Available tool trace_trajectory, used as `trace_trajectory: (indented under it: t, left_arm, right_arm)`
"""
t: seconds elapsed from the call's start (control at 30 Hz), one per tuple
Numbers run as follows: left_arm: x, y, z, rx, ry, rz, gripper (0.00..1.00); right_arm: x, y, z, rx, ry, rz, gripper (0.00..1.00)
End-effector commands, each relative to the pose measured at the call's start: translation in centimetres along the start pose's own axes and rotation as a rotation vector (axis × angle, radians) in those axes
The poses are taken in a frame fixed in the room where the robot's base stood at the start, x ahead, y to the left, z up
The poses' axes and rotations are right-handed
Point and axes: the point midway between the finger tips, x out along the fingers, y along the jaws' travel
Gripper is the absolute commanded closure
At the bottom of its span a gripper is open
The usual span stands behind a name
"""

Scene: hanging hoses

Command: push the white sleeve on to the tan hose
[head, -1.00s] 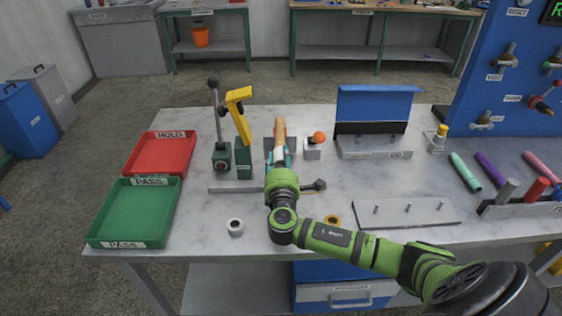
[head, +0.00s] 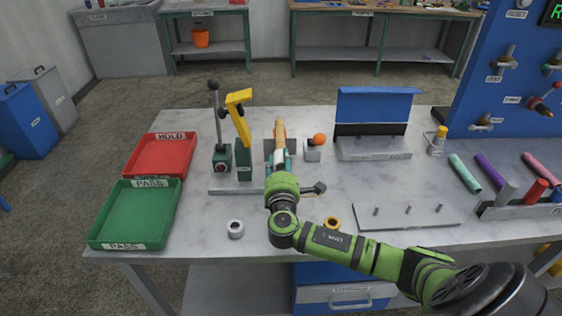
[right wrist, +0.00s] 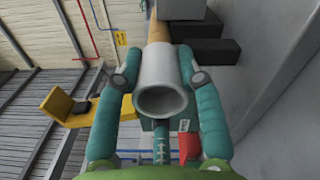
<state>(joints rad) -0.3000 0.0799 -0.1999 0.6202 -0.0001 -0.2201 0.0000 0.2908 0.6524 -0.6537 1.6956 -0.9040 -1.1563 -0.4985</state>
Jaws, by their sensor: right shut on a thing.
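The tan hose (head: 280,132) stands out in the middle of the bench, beside a grey block. The white sleeve (head: 280,157) is at its near end, in line with it. My right gripper (head: 280,170) is shut on the sleeve. In the right wrist view the teal fingers of my right gripper (right wrist: 160,90) press on both sides of the white sleeve (right wrist: 163,80), whose open end faces the camera. The tan hose (right wrist: 157,30) shows beyond its far end. How far the hose reaches inside the sleeve is hidden. My left gripper is not in view.
A yellow-handled clamp (head: 240,112) and a black-knobbed lever (head: 215,110) stand just left of the hose. An orange ball (head: 319,139) is close on the right. A loose white ring (head: 235,228) lies at the front. Green (head: 135,215) and red (head: 160,156) trays are on the left.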

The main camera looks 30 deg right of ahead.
Motion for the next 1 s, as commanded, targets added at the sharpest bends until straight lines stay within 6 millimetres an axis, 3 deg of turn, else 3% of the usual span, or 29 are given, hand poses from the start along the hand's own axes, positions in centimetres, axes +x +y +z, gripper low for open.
trace_trajectory:
  t: [1.0]
  left_arm:
    - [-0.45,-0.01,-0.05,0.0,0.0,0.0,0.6]
  right_arm:
    - [-0.02,0.14,0.14,-0.001,0.001,-0.001,0.94]
